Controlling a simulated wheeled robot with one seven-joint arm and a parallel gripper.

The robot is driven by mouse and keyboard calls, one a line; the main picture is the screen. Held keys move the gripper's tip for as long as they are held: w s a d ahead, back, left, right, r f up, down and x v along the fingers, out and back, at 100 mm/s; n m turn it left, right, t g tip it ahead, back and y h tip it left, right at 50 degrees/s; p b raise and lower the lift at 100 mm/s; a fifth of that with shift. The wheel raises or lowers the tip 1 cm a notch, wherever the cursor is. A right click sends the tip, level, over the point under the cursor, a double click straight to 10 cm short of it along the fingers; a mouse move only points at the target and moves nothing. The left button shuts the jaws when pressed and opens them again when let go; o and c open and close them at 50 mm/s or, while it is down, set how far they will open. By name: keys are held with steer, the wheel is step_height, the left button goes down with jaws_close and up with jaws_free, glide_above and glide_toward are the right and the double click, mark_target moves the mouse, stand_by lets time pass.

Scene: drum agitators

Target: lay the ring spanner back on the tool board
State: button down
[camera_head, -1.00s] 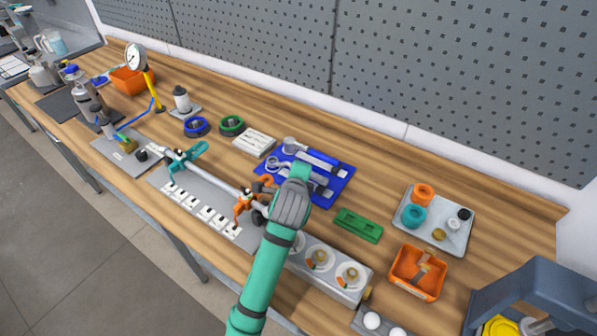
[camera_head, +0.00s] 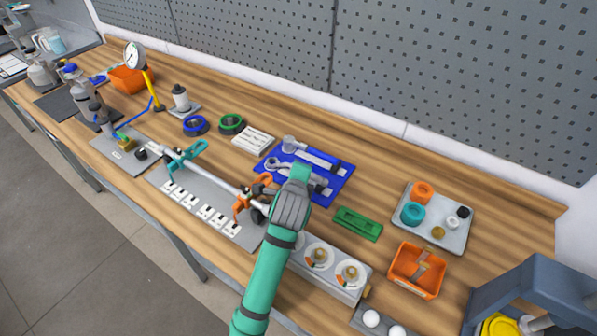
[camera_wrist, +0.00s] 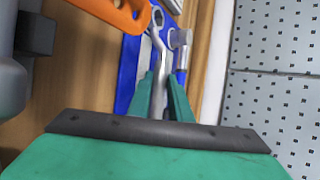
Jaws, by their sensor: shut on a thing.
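The ring spanner (camera_wrist: 158,60) is a silver tool with a ring end, held between the teal fingers of my gripper (camera_wrist: 163,85) in the wrist view. Its ring end points away from my gripper, and its near end is hidden by the gripper. In the head view my gripper (camera_head: 300,174) is at the near side of the blue tool board (camera_head: 344,184) and covers part of it. Silver tool parts show on or just above the board there; I cannot tell whether the spanner touches it.
A blue-handled tool (camera_head: 318,160) lies along the board's far side. An orange clamp (camera_head: 243,205) on a rod stands close to the left of my gripper. A green block (camera_head: 358,224) lies to the right. Bare wood shows behind the board.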

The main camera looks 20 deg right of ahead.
steer(key=c, duration=1.5)
jaws_free()
steer(key=shift+c, duration=0.2)
steer(key=v, duration=1)
steer(key=shift+s+a+r, duration=0.15)
steer(key=shift+s+r, duration=0.05)
steer(key=shift+s, duration=0.15)
